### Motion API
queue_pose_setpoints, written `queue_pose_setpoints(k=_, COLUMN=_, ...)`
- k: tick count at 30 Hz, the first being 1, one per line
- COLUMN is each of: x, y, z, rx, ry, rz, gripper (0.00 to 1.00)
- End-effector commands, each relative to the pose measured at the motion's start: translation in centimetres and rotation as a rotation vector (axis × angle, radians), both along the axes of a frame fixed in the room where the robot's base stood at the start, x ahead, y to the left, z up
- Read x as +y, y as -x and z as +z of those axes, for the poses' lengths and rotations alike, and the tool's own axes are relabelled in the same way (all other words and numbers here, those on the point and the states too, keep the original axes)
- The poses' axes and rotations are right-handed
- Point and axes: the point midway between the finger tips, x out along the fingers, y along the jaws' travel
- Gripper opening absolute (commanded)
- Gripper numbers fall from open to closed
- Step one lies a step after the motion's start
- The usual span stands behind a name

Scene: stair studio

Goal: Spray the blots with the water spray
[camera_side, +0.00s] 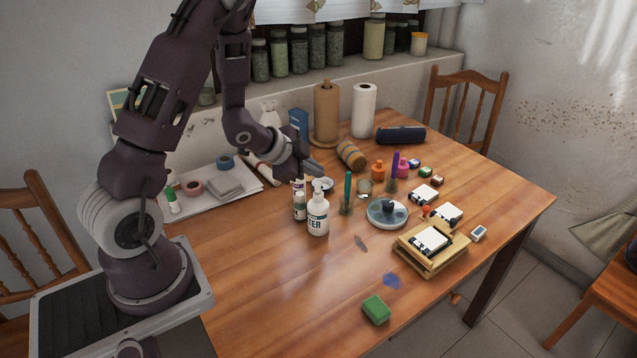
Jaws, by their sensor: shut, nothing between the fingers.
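The water spray (318,213) is a white bottle with a pale top and dark letters "TER" showing on its side. It stands upright near the middle of the wooden table. One blot (361,243), greyish brown, lies on the tabletop to its right. A second blot (392,281), blue, lies nearer the front edge. My gripper (314,170) is shut and empty, above and behind the bottle, apart from it. The arm hides part of the table's back left.
A smaller bottle (299,207) stands close at the water spray's left. A green brush or pen (348,192) stands upright to its right. A round dish (388,222), a wooden box (432,258) and a green sponge (376,309) lie further right and forward. The front left tabletop is clear.

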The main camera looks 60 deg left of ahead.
Motion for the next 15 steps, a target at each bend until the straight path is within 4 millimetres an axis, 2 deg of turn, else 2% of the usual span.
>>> queue_pose_setpoints(k=9, x=0.00, y=0.00, z=-0.02, rx=0.000, ry=0.000, rz=0.000, gripper=0.00)
queue_pose_setpoints(k=15, x=0.01, y=0.01, z=-0.77, rx=0.001, ry=0.002, rz=0.001, gripper=0.00)
